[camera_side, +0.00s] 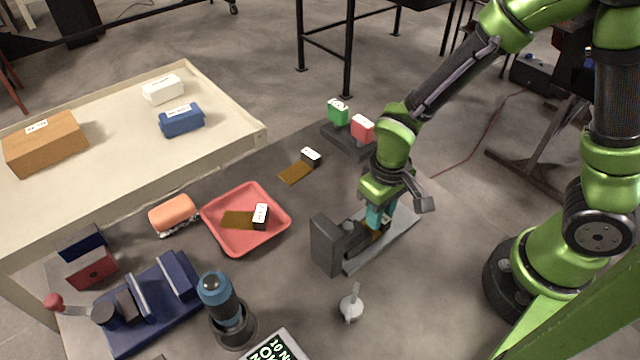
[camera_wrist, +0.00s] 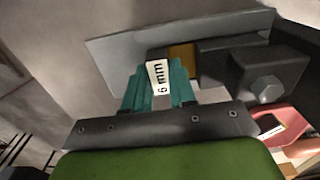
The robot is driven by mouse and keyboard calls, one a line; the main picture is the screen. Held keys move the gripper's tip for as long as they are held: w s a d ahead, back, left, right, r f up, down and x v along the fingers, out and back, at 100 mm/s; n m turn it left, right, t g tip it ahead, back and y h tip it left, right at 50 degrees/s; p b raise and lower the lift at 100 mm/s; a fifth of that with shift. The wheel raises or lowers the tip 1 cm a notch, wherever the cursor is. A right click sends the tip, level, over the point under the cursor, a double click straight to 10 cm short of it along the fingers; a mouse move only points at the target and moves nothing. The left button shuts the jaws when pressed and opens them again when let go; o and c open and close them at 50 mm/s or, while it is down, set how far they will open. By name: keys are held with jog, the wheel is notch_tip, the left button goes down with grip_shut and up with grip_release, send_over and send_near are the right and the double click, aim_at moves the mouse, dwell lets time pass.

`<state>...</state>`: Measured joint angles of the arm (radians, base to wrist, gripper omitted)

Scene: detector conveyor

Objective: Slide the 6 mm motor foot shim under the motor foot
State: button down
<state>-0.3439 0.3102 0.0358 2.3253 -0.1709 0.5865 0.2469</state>
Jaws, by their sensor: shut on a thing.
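My gripper (camera_wrist: 160,88) is shut on the handle of the 6 mm shim (camera_wrist: 158,76), whose white face reads "6 mm" between the teal fingers in the wrist view. The shim's brass plate (camera_wrist: 182,56) shows just beyond the handle, against the dark motor foot (camera_wrist: 220,58). I cannot tell whether any of the plate is under the foot. In the side view my gripper (camera_side: 378,216) is low over the grey base plate (camera_side: 400,238), right of the dark upright motor block (camera_side: 326,246). The fingers and arm hide most of the held shim there.
A red tray (camera_side: 283,222) holds another brass shim (camera_side: 238,220). One more shim (camera_side: 295,173) lies on the table behind. Green (camera_side: 338,113) and red (camera_side: 363,129) blocks stand in a dark holder. A blue vise (camera_side: 150,308), blue-topped tool (camera_side: 217,295) and small grey item (camera_side: 351,306) are in front.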

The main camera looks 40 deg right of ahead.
jog(key=shift+a, duration=1.05)
jog(key=c, duration=1)
grip_release()
jog(key=shift+o, duration=0.8)
jog(key=shift+a, duration=0.15)
jog(key=shift+r, duration=0.1)
